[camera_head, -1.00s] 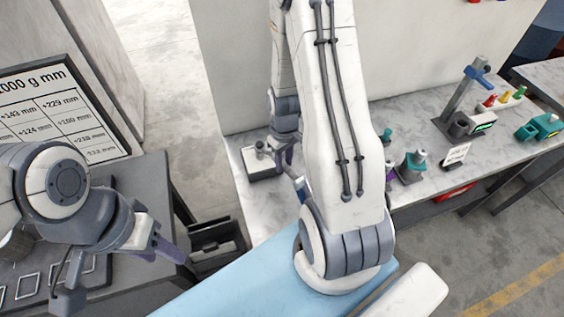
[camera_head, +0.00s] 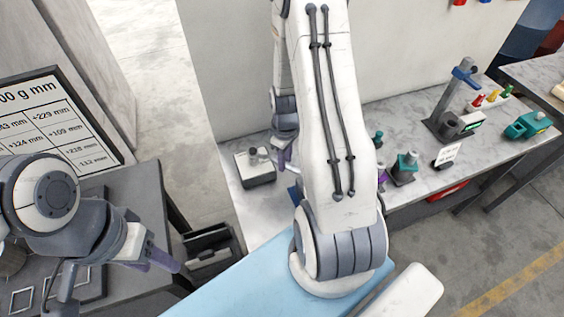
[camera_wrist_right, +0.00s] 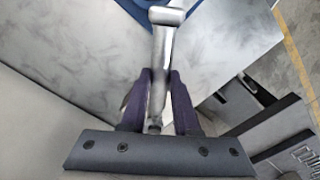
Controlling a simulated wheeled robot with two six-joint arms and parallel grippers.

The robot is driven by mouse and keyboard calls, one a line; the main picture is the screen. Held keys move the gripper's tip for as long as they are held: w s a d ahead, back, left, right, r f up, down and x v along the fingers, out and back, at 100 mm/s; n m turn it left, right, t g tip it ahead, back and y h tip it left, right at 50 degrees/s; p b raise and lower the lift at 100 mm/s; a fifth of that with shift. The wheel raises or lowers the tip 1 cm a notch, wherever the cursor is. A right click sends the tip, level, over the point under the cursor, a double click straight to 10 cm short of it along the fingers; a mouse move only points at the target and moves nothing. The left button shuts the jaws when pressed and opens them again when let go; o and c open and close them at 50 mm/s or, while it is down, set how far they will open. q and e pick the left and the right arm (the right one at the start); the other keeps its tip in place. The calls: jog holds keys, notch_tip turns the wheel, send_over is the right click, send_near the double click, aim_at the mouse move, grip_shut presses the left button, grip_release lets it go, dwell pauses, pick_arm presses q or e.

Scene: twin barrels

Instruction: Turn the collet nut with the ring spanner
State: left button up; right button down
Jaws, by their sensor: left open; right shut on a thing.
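My right gripper (camera_wrist_right: 158,103) has purple fingers shut on a silver metal bar, which I take to be the ring spanner (camera_wrist_right: 164,45). Its shaft runs away from the fingers to a thicker head at the top edge of the right wrist view. A blue part (camera_wrist_right: 140,8) lies behind that head. In the head view my right gripper (camera_head: 285,156) is partly hidden by my right arm, over the marble bench. My left gripper (camera_head: 157,257) is open and empty at the left. I cannot clearly make out the collet nut; tool holders (camera_head: 404,170) stand right of my arm.
A small box-shaped block (camera_head: 255,172) with a short post stands on the bench (camera_head: 232,190) beside my right gripper. A blue-headed stand (camera_head: 448,100) and a teal device (camera_head: 528,125) are further right. A dark bin (camera_head: 210,250) is below; a number display (camera_head: 50,125) is at left.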

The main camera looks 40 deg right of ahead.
jog(key=shift+w+d, duration=0.2)
jog(key=shift+d, duration=0.05)
jog(key=shift+w+d+n, duration=0.25)
jog(key=shift+d+n, duration=0.2)
jog(key=shift+n, duration=0.1)
jog(key=shift+w+d+n, duration=0.2)
jog(key=shift+d+n, duration=0.25)
jog(key=shift+n, duration=0.1)
jog(key=shift+w+d+n, duration=0.6)
jog(key=shift+d+n, duration=0.25)
jog(key=shift+n, duration=0.15)
jog(key=shift+w+d+n+p, duration=0.35)
jog(key=shift+w+d+n, duration=0.4)
jog(key=shift+n, duration=0.25)
jog(key=shift+r, duration=0.1)
jog(key=shift+a, duration=0.15)
